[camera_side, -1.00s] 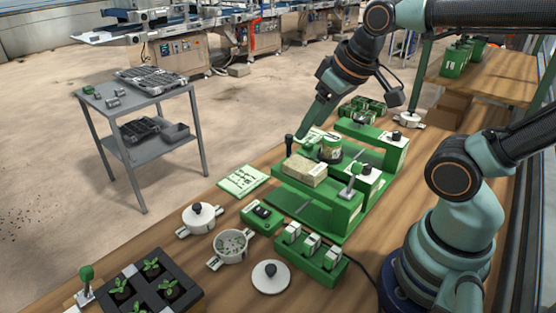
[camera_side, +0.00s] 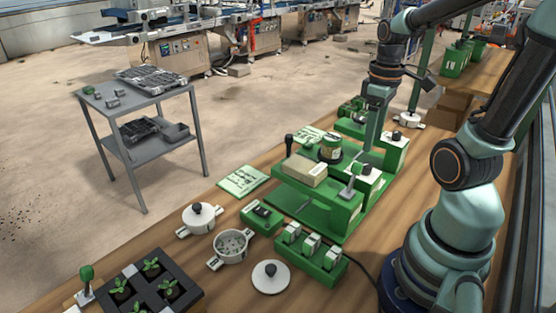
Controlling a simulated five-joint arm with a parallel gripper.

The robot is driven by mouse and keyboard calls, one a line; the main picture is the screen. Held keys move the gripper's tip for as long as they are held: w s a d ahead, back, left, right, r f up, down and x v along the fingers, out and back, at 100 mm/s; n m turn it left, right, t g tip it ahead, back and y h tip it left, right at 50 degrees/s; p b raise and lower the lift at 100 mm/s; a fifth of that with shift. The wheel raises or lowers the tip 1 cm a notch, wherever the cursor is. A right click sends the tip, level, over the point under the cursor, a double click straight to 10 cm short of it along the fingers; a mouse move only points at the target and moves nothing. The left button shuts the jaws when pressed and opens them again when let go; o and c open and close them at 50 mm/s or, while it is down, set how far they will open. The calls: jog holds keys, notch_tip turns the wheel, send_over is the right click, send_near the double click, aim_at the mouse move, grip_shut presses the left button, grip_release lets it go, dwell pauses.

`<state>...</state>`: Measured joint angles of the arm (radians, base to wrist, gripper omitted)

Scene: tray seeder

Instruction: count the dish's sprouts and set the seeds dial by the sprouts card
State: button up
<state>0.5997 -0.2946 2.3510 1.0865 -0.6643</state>
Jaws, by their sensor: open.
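An open white dish (camera_side: 232,246) stands at the front of the bench with small grey-green sprouts in it, too small to count. Its lid (camera_side: 271,280) lies beside it. A green card with print (camera_side: 243,180) lies left of the green seeder (camera_side: 318,210); another card (camera_side: 308,136) lies behind. Their print is unreadable. Two white-faced dials with dark knobs show, one near (camera_side: 367,170) and one farther back (camera_side: 398,142); I cannot tell which is seeds. My gripper (camera_side: 368,156) points down, open, close above or behind the nearer dial; contact is unclear.
A covered dish (camera_side: 199,223), a switch box (camera_side: 262,216) and a green block of white switches (camera_side: 311,254) stand in front. A pale block (camera_side: 304,171), a tin (camera_side: 330,147) and levers rise from the seeder. A seedling tray (camera_side: 137,284) sits front left.

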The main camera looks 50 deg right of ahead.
aim_at(367, 164)
notch_tip(367, 164, down, 8)
jog(key=shift+r, duration=0.25)
grip_shut()
